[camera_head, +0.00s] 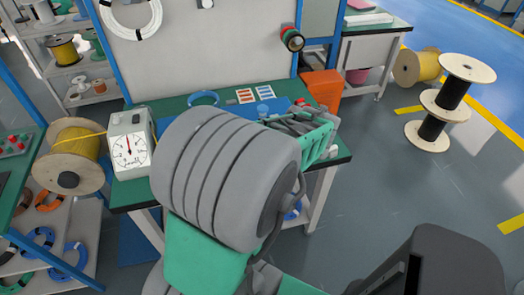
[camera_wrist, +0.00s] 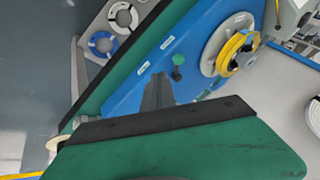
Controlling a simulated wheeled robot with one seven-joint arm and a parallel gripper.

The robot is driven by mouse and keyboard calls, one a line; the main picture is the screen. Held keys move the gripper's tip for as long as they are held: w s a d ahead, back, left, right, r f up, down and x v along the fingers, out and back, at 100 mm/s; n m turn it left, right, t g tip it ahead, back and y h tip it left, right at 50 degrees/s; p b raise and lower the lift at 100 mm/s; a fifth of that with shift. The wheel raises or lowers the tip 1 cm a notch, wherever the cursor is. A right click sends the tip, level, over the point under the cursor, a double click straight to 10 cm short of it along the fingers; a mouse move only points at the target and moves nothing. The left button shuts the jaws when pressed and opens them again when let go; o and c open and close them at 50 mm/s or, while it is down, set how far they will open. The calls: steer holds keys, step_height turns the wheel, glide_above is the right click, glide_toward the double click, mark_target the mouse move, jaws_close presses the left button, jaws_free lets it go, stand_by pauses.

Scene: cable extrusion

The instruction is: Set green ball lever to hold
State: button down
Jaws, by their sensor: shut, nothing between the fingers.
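In the wrist view the green ball lever (camera_wrist: 178,61) is a green ball on a short dark stem, standing on a blue panel (camera_wrist: 135,95). Small white labels sit on the panel around it; their text is too small to read. My gripper (camera_wrist: 158,80) shows as dark grey fingers beyond my green housing. The fingers are shut and empty. Their tips appear just to the lower left of the lever in the picture; I cannot tell whether they touch it. In the head view my arm hides the lever and the fingers, and only a strip of the blue panel (camera_head: 262,109) shows.
A reel with yellow cable (camera_wrist: 237,50) is right of the lever on the panel. A white dial gauge (camera_head: 130,143) stands at the left of the green-topped bench (camera_head: 130,196). An orange bin (camera_head: 323,88) is at its far right. Cable spools (camera_head: 449,104) stand on the floor at right.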

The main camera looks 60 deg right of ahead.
steer(key=v, duration=0.4)
steer(key=shift+s+d+f, duration=0.1)
steer(key=shift+s, duration=0.1)
